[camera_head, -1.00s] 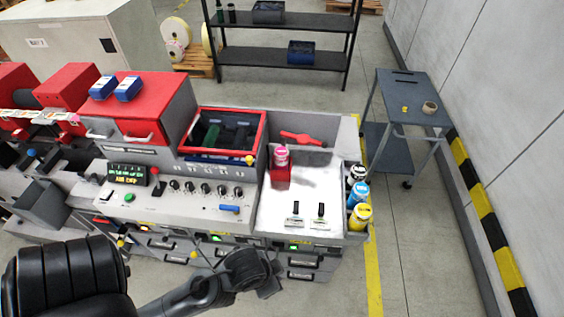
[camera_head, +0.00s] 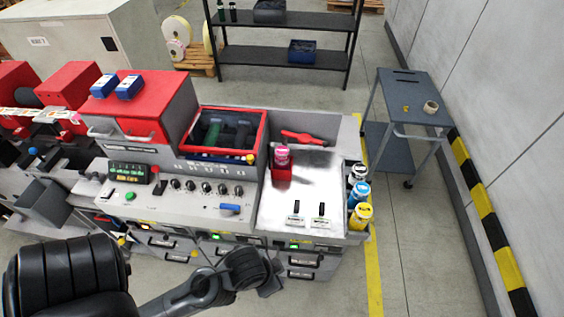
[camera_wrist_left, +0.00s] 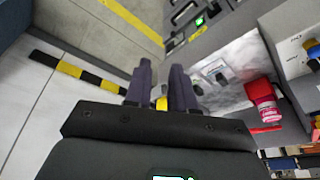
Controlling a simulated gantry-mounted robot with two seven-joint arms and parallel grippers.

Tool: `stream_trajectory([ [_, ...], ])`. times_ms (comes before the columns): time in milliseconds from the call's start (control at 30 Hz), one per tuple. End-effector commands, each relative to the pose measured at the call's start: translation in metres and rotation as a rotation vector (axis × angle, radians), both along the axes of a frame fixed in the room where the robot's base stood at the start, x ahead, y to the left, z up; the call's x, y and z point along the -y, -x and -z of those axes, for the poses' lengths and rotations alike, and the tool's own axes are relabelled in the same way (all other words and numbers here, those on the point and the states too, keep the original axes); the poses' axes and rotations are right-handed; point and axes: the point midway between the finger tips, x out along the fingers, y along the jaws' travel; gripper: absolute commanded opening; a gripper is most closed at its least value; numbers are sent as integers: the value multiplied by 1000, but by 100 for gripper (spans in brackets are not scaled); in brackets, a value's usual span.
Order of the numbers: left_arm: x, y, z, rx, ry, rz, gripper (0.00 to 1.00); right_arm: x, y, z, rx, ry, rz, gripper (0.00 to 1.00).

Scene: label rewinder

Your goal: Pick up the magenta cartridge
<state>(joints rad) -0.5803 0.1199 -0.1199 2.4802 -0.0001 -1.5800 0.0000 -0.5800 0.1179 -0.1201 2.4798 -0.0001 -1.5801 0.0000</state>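The magenta cartridge (camera_head: 282,156) stands upright in a red holder (camera_head: 282,174) at the back left of the pale worktop, right of the red-framed bin. In the left wrist view the magenta cartridge (camera_wrist_left: 262,92) is at the right, well to the side of my fingers. My left gripper (camera_wrist_left: 161,66) shows two dark fingers standing apart with nothing held between them. In the head view my left arm comes in at the lower left and ends in front of the machine, short of the worktop; its fingers cannot be made out there. My right gripper is not in view.
Black, cyan (camera_head: 359,193) and yellow (camera_head: 361,215) cartridges stand along the worktop's right edge. A red handle (camera_head: 304,138) lies behind the magenta cartridge. The red-framed bin (camera_head: 227,133) holds dark items. A grey cart (camera_head: 411,97) stands at the right. The middle of the worktop is clear.

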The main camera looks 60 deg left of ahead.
Motion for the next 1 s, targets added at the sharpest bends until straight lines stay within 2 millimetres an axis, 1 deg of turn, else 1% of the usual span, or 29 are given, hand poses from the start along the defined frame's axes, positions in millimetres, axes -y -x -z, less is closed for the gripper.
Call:
stream_trajectory([
  [33, 0, 0, 0, 0, 0, 0, 32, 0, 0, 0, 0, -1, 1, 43],
  [67, 0, 0, 0, 0, 0, 0, 37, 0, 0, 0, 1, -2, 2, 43],
  [433, 0, 0, 0, 0, 0, 0, 93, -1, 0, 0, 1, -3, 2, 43],
  [667, 0, 0, 0, 0, 0, 0, 94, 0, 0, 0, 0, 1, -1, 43],
  [767, 0, -4, 1, 8, -3, 1, 94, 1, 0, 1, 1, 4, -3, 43],
  [867, 2, -18, 6, 40, -15, 9, 94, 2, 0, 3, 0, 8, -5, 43],
  [967, 7, -46, 14, 102, -33, 22, 94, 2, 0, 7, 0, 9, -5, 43],
  [1000, 9, -61, 19, 135, -39, 30, 94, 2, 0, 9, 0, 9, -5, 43],
])
